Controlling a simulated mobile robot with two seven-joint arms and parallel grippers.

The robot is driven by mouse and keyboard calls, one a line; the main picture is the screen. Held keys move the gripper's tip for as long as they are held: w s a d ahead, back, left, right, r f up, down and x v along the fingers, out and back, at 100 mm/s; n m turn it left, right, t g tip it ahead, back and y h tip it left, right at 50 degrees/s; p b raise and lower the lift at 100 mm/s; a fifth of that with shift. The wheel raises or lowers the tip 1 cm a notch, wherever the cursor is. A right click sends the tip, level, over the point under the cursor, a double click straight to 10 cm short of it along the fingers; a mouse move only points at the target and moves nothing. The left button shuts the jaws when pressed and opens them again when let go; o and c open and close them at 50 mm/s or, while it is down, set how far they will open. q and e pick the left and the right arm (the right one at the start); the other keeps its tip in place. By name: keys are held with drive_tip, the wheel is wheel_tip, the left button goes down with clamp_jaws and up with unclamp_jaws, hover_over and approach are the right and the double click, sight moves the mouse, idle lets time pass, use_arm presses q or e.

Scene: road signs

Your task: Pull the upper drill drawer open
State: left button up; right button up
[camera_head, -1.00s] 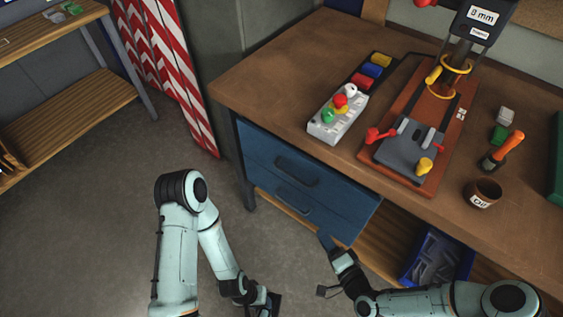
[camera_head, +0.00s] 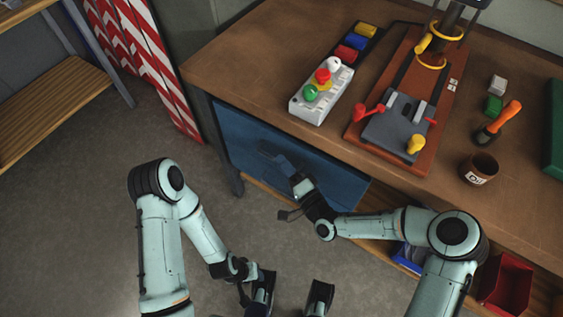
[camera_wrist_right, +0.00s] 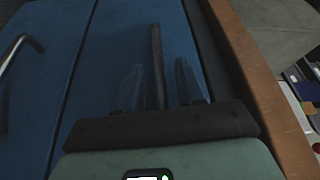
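The blue upper drawer (camera_head: 238,132) sits under the workbench top and looks closed. Its dark bar handle (camera_wrist_right: 157,65) stands between the two fingers of my right gripper (camera_wrist_right: 160,88) in the right wrist view. A gap shows on each side of the handle, so the gripper is open around it. In the head view my right gripper (camera_head: 285,163) reaches the drawer front and partly hides the handle. The lower drawer's handle (camera_wrist_right: 20,45) shows at the left of the wrist view. My left gripper (camera_head: 291,290) is open and empty, low in front of the bench.
The bench top (camera_head: 225,70) carries a button box (camera_head: 320,95), a drill stand (camera_head: 400,130), a brown cup (camera_head: 480,168) and an orange-handled tool (camera_head: 505,115). A red bin (camera_head: 507,283) is on the shelf below. The floor left of the drawers is clear.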

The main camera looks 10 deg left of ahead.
use_arm(q)
drive_tip(key=shift+w+f, duration=0.1)
use_arm(e)
drive_tip(key=shift+w+a, duration=0.5)
drive_tip(key=shift+a, duration=0.05)
clamp_jaws()
